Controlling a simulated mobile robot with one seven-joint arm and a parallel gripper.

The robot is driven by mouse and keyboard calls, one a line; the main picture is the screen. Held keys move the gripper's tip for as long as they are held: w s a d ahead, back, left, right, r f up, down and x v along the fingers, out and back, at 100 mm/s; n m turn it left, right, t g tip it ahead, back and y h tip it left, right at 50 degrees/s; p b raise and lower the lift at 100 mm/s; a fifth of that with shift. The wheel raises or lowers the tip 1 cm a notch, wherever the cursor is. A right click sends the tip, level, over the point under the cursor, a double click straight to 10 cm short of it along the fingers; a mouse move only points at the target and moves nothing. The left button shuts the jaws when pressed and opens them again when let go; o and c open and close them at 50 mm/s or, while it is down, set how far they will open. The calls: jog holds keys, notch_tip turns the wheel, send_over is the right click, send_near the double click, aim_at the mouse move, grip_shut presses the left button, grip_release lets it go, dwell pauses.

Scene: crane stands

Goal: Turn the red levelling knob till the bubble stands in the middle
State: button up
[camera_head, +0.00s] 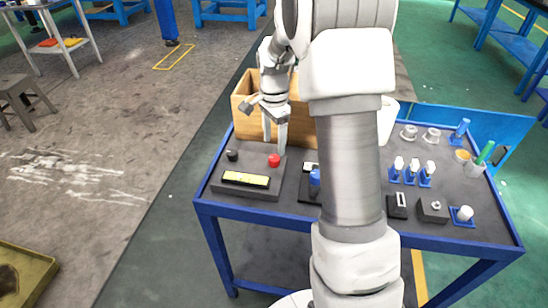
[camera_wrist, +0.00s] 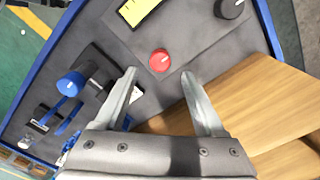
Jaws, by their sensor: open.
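The levelling block (camera_head: 230,193) is a dark base at the left end of the table. It bears a yellow vial (camera_head: 246,179), a black knob (camera_head: 232,155) and the red knob (camera_head: 274,160). The vial is too small to tell where the bubble stands. My gripper (camera_head: 275,145) is open and points down close above the red knob. In the wrist view the red knob (camera_wrist: 159,61), with a white mark on top, appears just beyond and between my spread fingertips (camera_wrist: 160,73). The fingers do not visibly grip it. The vial is cut off at the top of the wrist view (camera_wrist: 138,10).
A wooden box (camera_head: 245,110) stands right behind the block, near my fingers. A blue-topped part (camera_head: 314,182) stands to the right, partly hidden by my arm. Several small fixtures and blue clips (camera_head: 410,178) fill the right side of the blue-edged table (camera_head: 350,228).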

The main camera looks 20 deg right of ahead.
aim_at(274, 158)
notch_tip(274, 158, down, 6)
jog(key=shift+r+b, duration=0.2)
jog(key=shift+b, duration=0.25)
grip_shut()
